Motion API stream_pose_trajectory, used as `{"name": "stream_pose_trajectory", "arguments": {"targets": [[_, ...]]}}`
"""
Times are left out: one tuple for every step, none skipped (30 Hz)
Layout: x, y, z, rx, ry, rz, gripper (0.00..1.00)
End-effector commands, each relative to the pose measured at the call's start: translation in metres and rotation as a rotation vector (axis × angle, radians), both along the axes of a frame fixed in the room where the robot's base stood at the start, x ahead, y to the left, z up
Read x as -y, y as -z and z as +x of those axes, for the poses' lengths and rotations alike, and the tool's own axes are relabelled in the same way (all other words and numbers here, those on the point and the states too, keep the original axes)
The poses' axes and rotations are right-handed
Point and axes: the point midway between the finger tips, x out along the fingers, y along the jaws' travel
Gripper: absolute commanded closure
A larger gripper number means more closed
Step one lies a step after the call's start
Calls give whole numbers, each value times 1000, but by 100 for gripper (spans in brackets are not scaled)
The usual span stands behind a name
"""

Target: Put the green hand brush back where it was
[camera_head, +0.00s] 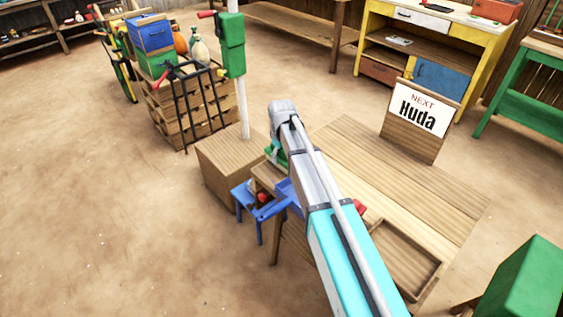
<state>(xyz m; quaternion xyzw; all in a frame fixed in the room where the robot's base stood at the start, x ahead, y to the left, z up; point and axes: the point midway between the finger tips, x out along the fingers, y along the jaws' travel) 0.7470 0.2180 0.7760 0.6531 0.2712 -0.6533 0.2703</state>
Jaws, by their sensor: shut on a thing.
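A small green piece (276,150) shows there, which I take for the green hand brush held in the jaws. Its bristles and full shape are hidden. It is over or close to a small wooden surface (266,175) at the table's left end; I cannot tell if they touch.
A blue stool (258,212) and a wooden crate (225,165) stand left of the table, near a white post (242,100) with a green box. A blue tray (288,192) is partly behind my arm. A "NEXT Huda" sign (415,115) stands at the table's back.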

Motion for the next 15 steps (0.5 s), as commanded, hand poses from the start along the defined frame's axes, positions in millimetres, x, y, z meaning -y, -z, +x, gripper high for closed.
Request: {"name": "stream_pose_trajectory", "arguments": {"targets": [[0,7,0,0,0,0,64],[0,9,0,0,0,0,64],[0,10,0,0,0,0,64],[0,11,0,0,0,0,64],[0,11,0,0,0,0,64],[0,11,0,0,0,0,64],[0,11,0,0,0,0,64],[0,11,0,0,0,0,64],[0,11,0,0,0,0,64],[0,11,0,0,0,0,64],[0,11,0,0,0,0,64],[0,11,0,0,0,0,64],[0,11,0,0,0,0,64],[0,11,0,0,0,0,64],[0,11,0,0,0,0,64]]}}
